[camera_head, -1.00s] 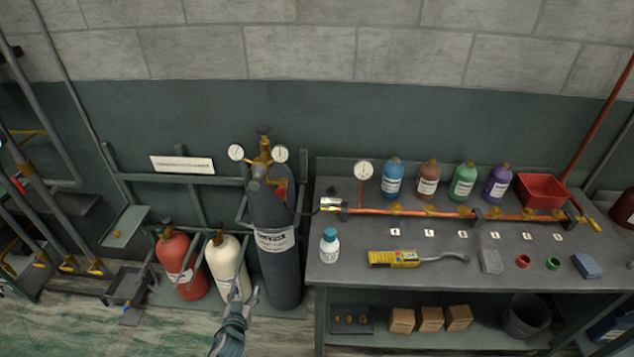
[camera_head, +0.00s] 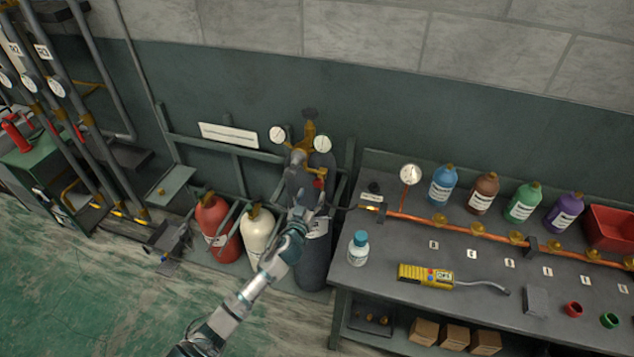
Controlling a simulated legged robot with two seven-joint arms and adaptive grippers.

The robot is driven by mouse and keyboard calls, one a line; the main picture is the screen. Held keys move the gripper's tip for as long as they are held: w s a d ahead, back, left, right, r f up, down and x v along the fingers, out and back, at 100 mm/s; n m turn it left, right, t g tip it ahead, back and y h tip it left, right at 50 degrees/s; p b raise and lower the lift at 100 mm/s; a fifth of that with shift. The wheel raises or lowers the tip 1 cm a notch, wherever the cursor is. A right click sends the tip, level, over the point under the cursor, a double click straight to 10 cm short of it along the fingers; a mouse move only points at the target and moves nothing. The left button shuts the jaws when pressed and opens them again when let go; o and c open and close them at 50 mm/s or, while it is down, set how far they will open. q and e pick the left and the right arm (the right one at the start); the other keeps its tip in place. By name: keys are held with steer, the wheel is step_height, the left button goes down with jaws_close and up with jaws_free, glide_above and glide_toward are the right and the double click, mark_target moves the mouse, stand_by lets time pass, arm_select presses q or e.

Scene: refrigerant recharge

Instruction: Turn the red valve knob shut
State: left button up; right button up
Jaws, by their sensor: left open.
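The red valve knob (camera_head: 319,184) shows as a small red spot on the front of the brass regulator (camera_head: 309,140), low on its right side. The regulator sits on top of the tall dark gas cylinder (camera_head: 313,262) and carries two round white gauges. My right gripper is not in view.
A red cylinder (camera_head: 217,230) and a white cylinder (camera_head: 257,232) stand left of the dark one, against a green rack. The workbench (camera_head: 390,306) to the right holds a copper pipe, a yellow meter (camera_head: 426,275) and several bottles. Open floor lies at the lower left.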

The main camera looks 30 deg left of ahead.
mark_target(318, 185)
arm_select(q)
steer(key=x, duration=0.3)
steer(key=d+x, duration=0.1)
steer(key=x, duration=0.1)
steer(key=shift+w+r, duration=0.3)
steer(key=shift+w, duration=0.15)
steer(key=shift+w+a+f, duration=0.15)
steer(key=shift+w+a, duration=0.2)
steer(key=shift+w, duration=0.1)
steer(key=shift+a+f, duration=0.1)
steer(key=shift+a, duration=0.25)
steer(key=c, duration=0.5)
steer(key=shift+d, duration=0.3)
steer(key=c, duration=0.7)
